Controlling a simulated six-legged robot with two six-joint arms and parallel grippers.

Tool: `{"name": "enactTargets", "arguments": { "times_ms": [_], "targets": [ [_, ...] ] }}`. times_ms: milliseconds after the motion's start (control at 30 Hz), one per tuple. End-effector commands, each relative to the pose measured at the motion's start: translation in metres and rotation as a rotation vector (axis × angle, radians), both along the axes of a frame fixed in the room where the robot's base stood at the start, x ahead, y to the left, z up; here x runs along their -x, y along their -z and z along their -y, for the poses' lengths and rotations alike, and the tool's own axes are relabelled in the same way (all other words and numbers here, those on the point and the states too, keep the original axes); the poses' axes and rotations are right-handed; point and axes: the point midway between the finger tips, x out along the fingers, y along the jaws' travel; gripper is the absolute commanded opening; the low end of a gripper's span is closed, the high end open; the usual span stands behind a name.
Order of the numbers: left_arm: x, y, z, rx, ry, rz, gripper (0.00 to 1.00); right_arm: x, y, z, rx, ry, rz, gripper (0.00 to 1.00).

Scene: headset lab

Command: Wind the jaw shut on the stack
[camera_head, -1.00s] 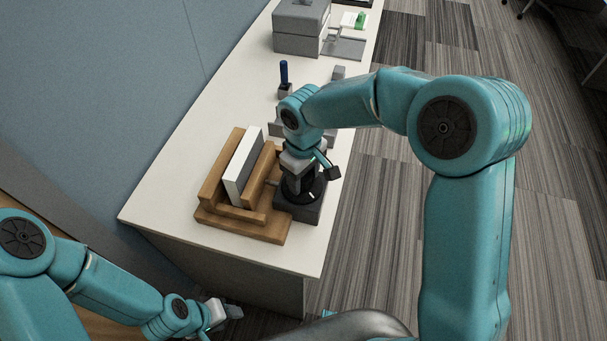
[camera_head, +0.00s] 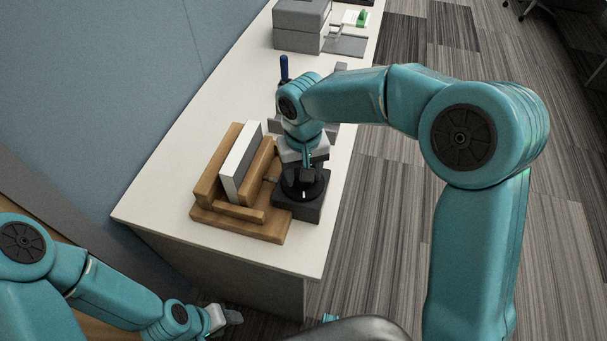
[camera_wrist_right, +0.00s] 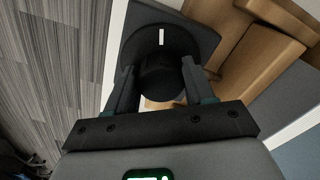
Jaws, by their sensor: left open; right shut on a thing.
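A wooden vise (camera_head: 246,228) stands on the near end of the white table in the head view. A white stack (camera_head: 238,165) stands upright between its back jaw (camera_head: 217,165) and its front jaw (camera_head: 258,168). I cannot tell whether the front jaw touches the stack. Beside it is a dark block (camera_head: 310,210) with a round black dial bearing a white mark. My right gripper (camera_wrist_right: 158,75) is shut on the black knob (camera_wrist_right: 160,88) above this dial, seen in the right wrist view. My left gripper (camera_head: 226,318) is open and empty, low beside the table's near end.
Farther along the table (camera_head: 190,137) are a blue upright handle (camera_head: 284,68), a grey box (camera_head: 301,25) and a green item (camera_head: 362,18). A blue-grey partition (camera_head: 90,90) borders the table's left side. Carpeted floor lies to the right.

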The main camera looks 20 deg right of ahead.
Motion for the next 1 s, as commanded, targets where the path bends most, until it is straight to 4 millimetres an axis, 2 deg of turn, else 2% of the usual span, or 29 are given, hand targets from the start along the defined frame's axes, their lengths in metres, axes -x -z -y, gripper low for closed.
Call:
{"name": "enactTargets", "arguments": {
  "times_ms": [300,1000],
  "targets": [
    [0.000,0.017,0.000,0.000,0.000,0.000,0.51,0.000,0.001,-0.002,-0.001,0.299,0.000,0.23],
    [0.000,0.039,0.000,0.000,0.000,0.000,0.51,-0.002,0.000,-0.003,-0.001,0.959,0.001,0.23]
  ]
}}
